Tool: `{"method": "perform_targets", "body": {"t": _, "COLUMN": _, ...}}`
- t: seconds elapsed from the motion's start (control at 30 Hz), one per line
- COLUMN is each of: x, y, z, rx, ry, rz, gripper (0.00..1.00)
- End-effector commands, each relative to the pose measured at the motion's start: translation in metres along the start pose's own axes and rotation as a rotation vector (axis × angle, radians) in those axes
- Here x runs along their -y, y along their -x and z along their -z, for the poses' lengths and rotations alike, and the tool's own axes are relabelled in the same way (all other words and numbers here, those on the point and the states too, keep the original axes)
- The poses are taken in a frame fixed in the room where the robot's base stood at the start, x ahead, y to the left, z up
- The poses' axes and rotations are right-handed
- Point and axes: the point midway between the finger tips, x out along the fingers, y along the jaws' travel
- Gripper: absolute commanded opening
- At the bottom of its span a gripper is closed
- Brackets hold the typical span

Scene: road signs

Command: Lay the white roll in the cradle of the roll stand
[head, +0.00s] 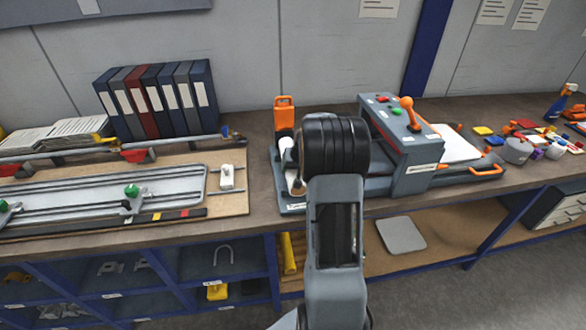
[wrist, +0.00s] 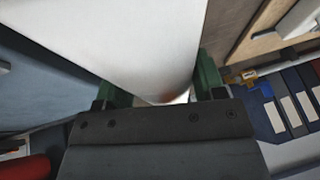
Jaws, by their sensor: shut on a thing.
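The white roll (wrist: 140,40) fills the upper middle of the wrist view, close to the camera. My gripper (wrist: 161,85) is shut on it, with one green finger on each side. In the head view my own arm hides the gripper and most of the area in front of it. The grey roll stand (head: 292,208) with its orange upper part (head: 285,113) shows at the left of my arm, partly covered. Small white parts show beside my wrist there, but I cannot tell which belong to the roll. The cradle is not clearly visible, nor whether the roll touches it.
A grey machine with an orange lever (head: 408,112) stands close to the right of my arm. A board with metal rails (head: 110,200) lies to the left. Several binders (head: 158,100) stand behind it. Coloured small items (head: 525,140) lie at the far right.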

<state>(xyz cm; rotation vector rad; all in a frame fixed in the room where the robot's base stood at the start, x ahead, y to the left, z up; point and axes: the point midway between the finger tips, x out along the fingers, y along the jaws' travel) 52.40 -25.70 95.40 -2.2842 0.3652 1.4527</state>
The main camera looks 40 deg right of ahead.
Motion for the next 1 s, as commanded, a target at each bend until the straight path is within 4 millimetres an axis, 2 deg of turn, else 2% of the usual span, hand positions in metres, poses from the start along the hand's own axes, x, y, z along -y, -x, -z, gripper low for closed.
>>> {"method": "perform_targets", "body": {"t": 0.33, "x": 0.0002, "y": -0.0012, "z": 0.0003, "rx": -0.003, "ry": 0.001, "rz": 0.0, "gripper": 0.21}}
{"method": "perform_targets", "body": {"t": 0.37, "x": 0.0001, "y": -0.0012, "z": 0.0003, "rx": -0.003, "ry": 0.001, "rz": 0.0, "gripper": 0.65}}
{"method": "perform_targets", "body": {"t": 0.67, "x": -0.0004, "y": -0.0017, "z": -0.0003, "rx": -0.002, "ry": 0.0, "rz": 0.0, "gripper": 0.93}}
{"method": "perform_targets", "body": {"t": 0.8, "x": -0.0006, "y": -0.0019, "z": -0.0005, "rx": -0.001, "ry": 0.0, "rz": 0.0, "gripper": 0.93}}
{"method": "perform_targets", "body": {"t": 0.9, "x": -0.0007, "y": -0.0027, "z": -0.0015, "rx": 0.002, "ry": -0.001, "rz": 0.0, "gripper": 1.0}}
{"method": "perform_targets", "body": {"t": 1.0, "x": -0.0007, "y": -0.0026, "z": -0.0013, "rx": 0.001, "ry": -0.001, "rz": 0.0, "gripper": 1.0}}
